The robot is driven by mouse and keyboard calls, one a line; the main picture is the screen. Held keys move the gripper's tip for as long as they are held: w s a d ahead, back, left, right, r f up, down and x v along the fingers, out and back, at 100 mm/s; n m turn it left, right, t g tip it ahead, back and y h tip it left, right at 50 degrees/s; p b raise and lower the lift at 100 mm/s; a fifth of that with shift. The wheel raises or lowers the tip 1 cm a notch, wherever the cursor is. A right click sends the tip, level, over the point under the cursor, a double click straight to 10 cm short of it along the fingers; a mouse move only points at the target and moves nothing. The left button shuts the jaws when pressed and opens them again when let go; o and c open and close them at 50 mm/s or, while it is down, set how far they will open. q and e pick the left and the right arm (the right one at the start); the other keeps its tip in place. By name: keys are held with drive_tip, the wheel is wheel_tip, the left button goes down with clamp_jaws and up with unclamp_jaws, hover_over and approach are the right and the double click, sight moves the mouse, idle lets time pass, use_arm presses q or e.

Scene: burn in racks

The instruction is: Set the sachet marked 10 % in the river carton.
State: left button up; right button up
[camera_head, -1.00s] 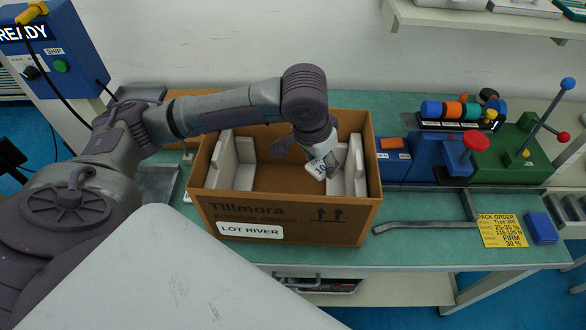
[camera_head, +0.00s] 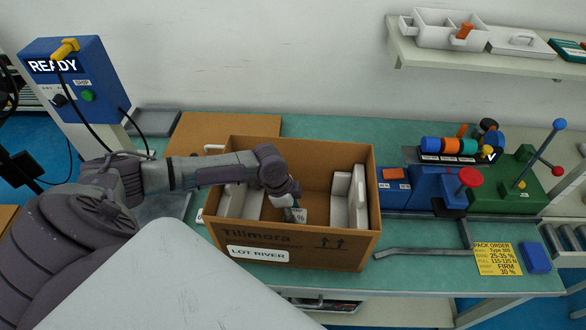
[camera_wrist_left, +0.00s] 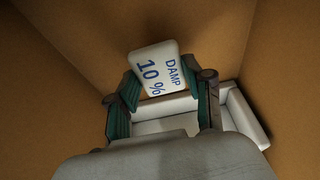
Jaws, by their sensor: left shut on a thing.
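The white sachet (camera_wrist_left: 157,70) carries the blue words "DAMP 10 %" in the left wrist view. My left gripper (camera_wrist_left: 162,98) is shut on it, with a finger on each side. In the head view the sachet (camera_head: 299,216) hangs below my left gripper (camera_head: 294,206), inside the open brown carton (camera_head: 300,248) labelled LOT RIVER. I cannot tell whether the sachet touches the carton floor. White foam pieces stand inside the carton at the left (camera_head: 240,201) and the right (camera_head: 348,195). My right gripper is not in view.
To the right stand a blue and green machine (camera_head: 512,180) with a red knob, a bent grey bar (camera_head: 425,251) and a yellow pack order card (camera_head: 497,259). A READY control box (camera_head: 75,85) stands at the left. A shelf (camera_head: 500,55) holds white boxes.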

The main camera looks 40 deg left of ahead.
use_arm(q)
wheel_tip(320, 180, down, 3)
drive_tip(key=shift+f, duration=0.35)
drive_tip(key=shift+f, duration=0.1)
drive_tip(key=o, duration=1.1)
drive_tip(key=shift+o, duration=0.2)
drive_tip(key=shift+r+p, duration=0.2)
drive_tip(key=shift+p, duration=0.1)
drive_tip(key=shift+a+r, duration=0.1)
drive_tip(key=shift+r, duration=0.2)
drive_tip(key=b+v, duration=0.2)
drive_tip(key=v, duration=0.9)
